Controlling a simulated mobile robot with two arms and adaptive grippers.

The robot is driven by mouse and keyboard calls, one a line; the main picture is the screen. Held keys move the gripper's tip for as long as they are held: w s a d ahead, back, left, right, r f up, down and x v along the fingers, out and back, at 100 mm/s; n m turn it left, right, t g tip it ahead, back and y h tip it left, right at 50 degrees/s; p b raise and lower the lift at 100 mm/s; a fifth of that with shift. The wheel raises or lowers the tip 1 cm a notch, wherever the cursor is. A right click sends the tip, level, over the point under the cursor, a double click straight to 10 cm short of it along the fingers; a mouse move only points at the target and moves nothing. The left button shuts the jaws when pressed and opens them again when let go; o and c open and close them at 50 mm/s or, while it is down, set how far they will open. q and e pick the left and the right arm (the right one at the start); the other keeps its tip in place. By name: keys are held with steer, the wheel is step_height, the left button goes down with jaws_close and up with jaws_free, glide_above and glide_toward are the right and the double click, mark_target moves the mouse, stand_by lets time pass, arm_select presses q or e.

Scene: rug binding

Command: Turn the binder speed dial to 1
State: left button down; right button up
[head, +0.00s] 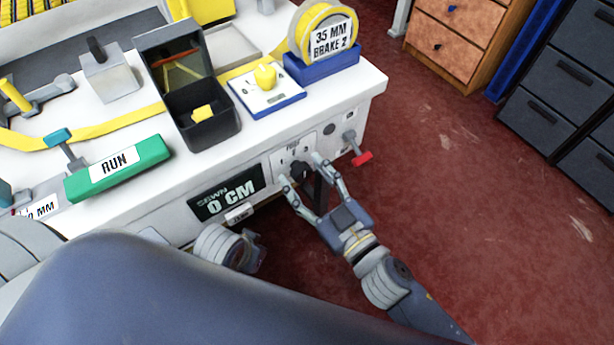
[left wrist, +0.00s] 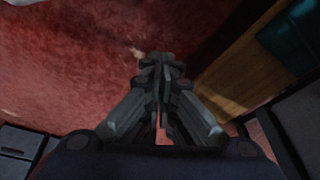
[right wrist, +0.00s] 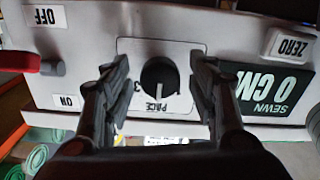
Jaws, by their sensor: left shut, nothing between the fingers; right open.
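The speed dial is a black round knob (right wrist: 158,77) on a pale plate marked PACE, which appears upside down in the right wrist view. A pale line on the knob points down in that view, towards the word PACE. A 3 shows left of the knob; other numbers are hidden or unclear. In the head view the dial (head: 300,171) is on the bench's front panel. My right gripper (right wrist: 160,65) is open, its fingers on either side of the knob with visible gaps. My left gripper (left wrist: 161,62) is shut and empty over the red floor.
Beside the dial are the SEWN 0 CM display (head: 227,193), a ZERO button (right wrist: 291,45) and a red-handled ON/OFF lever (head: 361,158). A green RUN bar (head: 120,168) lies along the bench top's front edge. Red floor (head: 460,200) is clear at right.

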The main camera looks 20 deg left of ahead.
steer(key=c, duration=1.1)
steer(key=shift+o, duration=0.2)
steer(key=n+p, duration=0.3)
steer(key=n, duration=0.3)
steer(key=shift+r+n, duration=0.1)
steer(key=shift+n, duration=0.3)
arm_select(q)
step_height(320, 180, down, 14)
steer(key=s+p, duration=0.1)
steer(key=s, duration=0.1)
steer(key=shift+s+r+g, duration=0.2)
steer(key=shift+r+g, duration=0.05)
steer(key=shift+g, duration=0.15)
arm_select(e)
steer(key=shift+n, duration=1.2)
arm_select(q)
steer(key=shift+f, duration=0.1)
arm_select(e)
steer(key=o, duration=1.1)
steer(key=shift+c, duration=0.2)
